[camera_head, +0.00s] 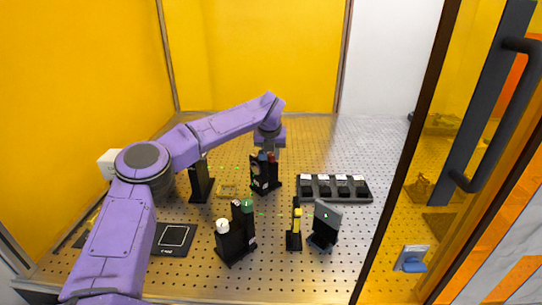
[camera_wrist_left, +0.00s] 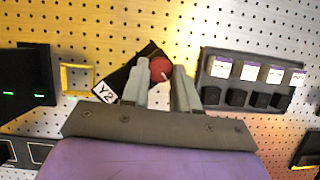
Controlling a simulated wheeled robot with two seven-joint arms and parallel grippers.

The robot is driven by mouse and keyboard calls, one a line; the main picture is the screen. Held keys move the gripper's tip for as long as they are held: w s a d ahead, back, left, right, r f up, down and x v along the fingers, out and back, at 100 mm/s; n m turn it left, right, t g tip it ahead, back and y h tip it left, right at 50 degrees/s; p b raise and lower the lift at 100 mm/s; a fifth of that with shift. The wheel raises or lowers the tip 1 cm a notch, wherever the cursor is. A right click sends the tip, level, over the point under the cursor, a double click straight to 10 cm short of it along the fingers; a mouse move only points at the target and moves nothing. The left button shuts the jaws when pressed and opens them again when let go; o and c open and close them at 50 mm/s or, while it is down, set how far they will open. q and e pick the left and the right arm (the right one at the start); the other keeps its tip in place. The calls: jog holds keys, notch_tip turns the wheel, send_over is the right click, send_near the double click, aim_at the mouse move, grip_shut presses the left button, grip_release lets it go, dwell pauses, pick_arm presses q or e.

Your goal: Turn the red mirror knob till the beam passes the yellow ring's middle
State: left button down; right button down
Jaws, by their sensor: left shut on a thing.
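A black mirror mount (camera_head: 258,177) stands mid-table, with its red knob (camera_head: 271,158) on top. My left gripper (camera_head: 269,150) reaches down over the mount from behind. A label reading Y2 (camera_wrist_left: 104,92) shows beside the fingers. A yellow upright piece on a black base (camera_head: 297,220), probably the yellow ring seen nearly edge-on, stands front right. Whether the beam passes the ring's middle cannot be told.
Another black mount (camera_head: 235,240) with white and green knobs stands in front. A black block (camera_head: 201,182) stands left. A black rack (camera_head: 335,188) with several modules lies right of the red-knob mount. A glazed door (camera_head: 470,150) borders the right.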

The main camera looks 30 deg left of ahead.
pick_arm(q)
jog(key=shift+a, duration=0.1)
dwell(0.3)
jog(key=c, duration=1)
grip_release()
jog(key=shift+w, duration=0.1)
jog(key=shift+o, duration=0.7)
jog(key=shift+w+f, duration=0.25)
jog(key=b+v, duration=0.2)
jog(key=v, duration=0.8)
jog(key=shift+r, duration=0.25)
jog(key=shift+r, duration=0.1)
notch_tip(320, 180, up, 11)
jog(key=p, duration=0.9)
